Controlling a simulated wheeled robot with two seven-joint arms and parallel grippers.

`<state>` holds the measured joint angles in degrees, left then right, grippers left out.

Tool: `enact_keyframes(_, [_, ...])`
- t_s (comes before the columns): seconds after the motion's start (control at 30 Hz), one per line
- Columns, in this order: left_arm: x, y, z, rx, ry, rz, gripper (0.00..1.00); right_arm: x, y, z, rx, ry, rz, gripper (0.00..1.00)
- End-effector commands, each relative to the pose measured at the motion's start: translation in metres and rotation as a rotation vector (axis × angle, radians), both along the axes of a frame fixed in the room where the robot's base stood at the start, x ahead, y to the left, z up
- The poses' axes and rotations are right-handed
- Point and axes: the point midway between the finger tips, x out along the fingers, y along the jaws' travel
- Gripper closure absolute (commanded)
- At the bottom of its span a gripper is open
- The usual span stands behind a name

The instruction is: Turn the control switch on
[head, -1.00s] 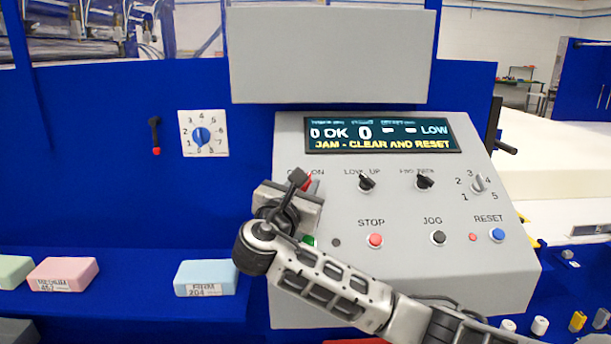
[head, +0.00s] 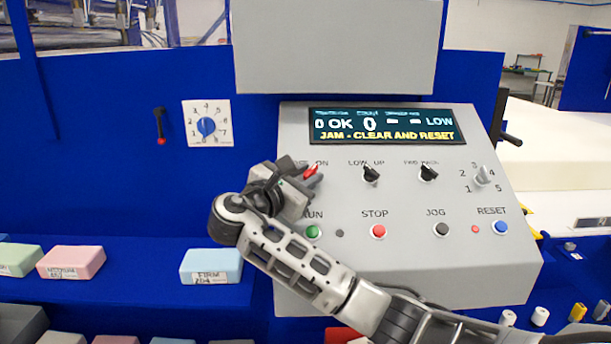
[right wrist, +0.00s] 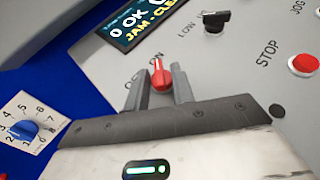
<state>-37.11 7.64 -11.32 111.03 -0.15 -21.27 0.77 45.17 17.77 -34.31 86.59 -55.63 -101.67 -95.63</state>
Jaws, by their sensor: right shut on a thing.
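The red control switch (head: 311,171) sits at the upper left of the grey control panel (head: 420,270), under a partly covered label that ends in "ON". My right gripper (head: 309,176) is at this switch, its fingers on both sides of the red knob. In the right wrist view the red switch (right wrist: 161,76) stands between the two grey fingertips (right wrist: 160,85), and the gripper is shut on it. The knob points up toward the "ON" side of the label there. My left gripper is not in view.
The panel display (head: 382,125) reads "JAM - CLEAR AND RESET". Black LOW/UP (head: 371,174) and second (head: 428,173) knobs lie right of the switch. Green RUN (head: 313,232), red STOP (head: 379,231) and blue RESET (head: 501,227) buttons sit below. Foam blocks (head: 211,266) lie on the blue ledge.

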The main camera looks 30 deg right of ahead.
Motion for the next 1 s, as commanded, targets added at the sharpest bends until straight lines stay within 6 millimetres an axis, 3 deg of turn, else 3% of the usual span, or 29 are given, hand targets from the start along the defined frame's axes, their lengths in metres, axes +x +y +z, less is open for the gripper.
enact_keyframes(0.07, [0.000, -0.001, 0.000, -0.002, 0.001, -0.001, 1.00, 0.000, -0.001, 0.001, 0.000, -0.002, 0.000, 0.98])
enact_keyframes(0.1, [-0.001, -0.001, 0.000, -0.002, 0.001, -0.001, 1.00, 0.000, -0.001, 0.001, 0.000, -0.002, 0.000, 0.70])
enact_keyframes(0.4, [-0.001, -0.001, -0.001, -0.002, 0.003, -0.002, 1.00, 0.000, 0.000, 0.000, 0.000, -0.001, 0.001, 0.69])
enact_keyframes(0.57, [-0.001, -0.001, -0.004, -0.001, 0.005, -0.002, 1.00, -0.005, 0.013, -0.001, 0.002, -0.001, 0.005, 0.69])
enact_keyframes(1.0, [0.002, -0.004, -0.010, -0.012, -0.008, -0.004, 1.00, -0.042, 0.106, -0.001, 0.003, -0.002, 0.005, 0.69])
